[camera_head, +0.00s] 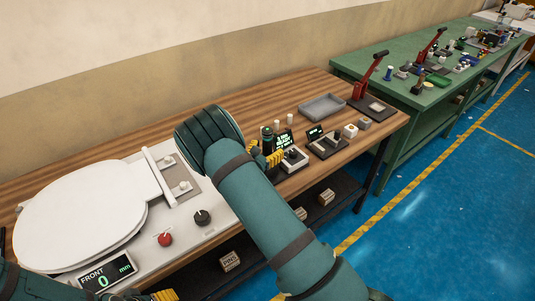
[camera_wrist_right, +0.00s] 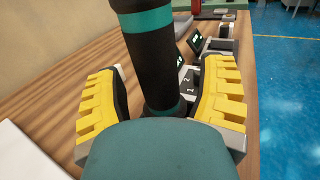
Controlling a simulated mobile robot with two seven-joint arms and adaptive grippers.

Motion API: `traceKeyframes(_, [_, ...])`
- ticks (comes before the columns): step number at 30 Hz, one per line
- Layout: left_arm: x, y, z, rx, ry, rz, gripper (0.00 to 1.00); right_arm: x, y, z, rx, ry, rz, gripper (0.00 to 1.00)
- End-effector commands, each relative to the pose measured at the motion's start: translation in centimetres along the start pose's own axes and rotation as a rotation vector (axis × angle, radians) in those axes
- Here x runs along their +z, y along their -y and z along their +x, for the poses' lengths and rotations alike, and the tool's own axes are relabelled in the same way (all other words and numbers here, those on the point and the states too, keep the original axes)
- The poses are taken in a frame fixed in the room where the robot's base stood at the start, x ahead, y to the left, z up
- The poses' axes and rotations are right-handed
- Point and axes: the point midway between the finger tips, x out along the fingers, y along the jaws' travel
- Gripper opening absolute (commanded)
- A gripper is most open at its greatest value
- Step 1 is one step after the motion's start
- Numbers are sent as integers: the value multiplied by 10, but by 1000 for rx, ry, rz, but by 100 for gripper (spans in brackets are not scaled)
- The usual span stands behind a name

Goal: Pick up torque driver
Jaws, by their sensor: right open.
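The torque driver (camera_wrist_right: 150,62) is a black upright cylinder with teal bands. In the right wrist view it stands between the yellow fingers of my right gripper (camera_wrist_right: 160,105), which are open with a gap visible on each side. In the head view, the driver's dark top (camera_head: 267,135) shows just beyond my right wrist, beside the yellow fingers (camera_head: 266,152); its lower part is hidden. Of my left gripper (camera_head: 150,296), only a yellow and dark part shows at the bottom edge, so its opening cannot be told.
A toilet seat (camera_head: 85,215) lies on a grey fixture at the left of the wooden bench. Small devices with displays (camera_head: 283,140) stand close around the driver. A green table (camera_head: 430,95) stands beyond.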

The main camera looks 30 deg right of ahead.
Motion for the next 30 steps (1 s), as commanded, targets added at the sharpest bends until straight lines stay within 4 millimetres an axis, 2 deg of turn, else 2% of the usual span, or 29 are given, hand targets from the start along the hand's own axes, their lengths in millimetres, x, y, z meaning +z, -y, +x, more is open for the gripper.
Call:
traceKeyframes(5, [0, 0, 0, 0, 0, 0, 62, 0, 0, 0, 1, 0, 0, 70])
traceKeyframes(8, [0, 0, 0, 0, 0, 0, 62, 0, 0, 0, 1, -1, 0, 40])
traceKeyframes(9, [0, 0, 0, 0, 0, 0, 62, 0, 0, 0, 1, -1, 0, 26])
traceKeyframes(11, [0, 0, 0, 0, 0, 0, 62, 0, 0, 0, 1, -1, -1, 4])
traceKeyframes(12, [0, 0, 0, 0, 0, 0, 62, 0, 0, 0, 1, -1, -1, 0])
traceKeyframes(23, [0, 0, -1, 0, 0, 0, 62, 7, -1, 0, 0, 3, 2, 0])
traceKeyframes(30, [-1, -2, -5, 1, 0, 0, 62, 47, -1, 0, 0, 3, 5, 0])
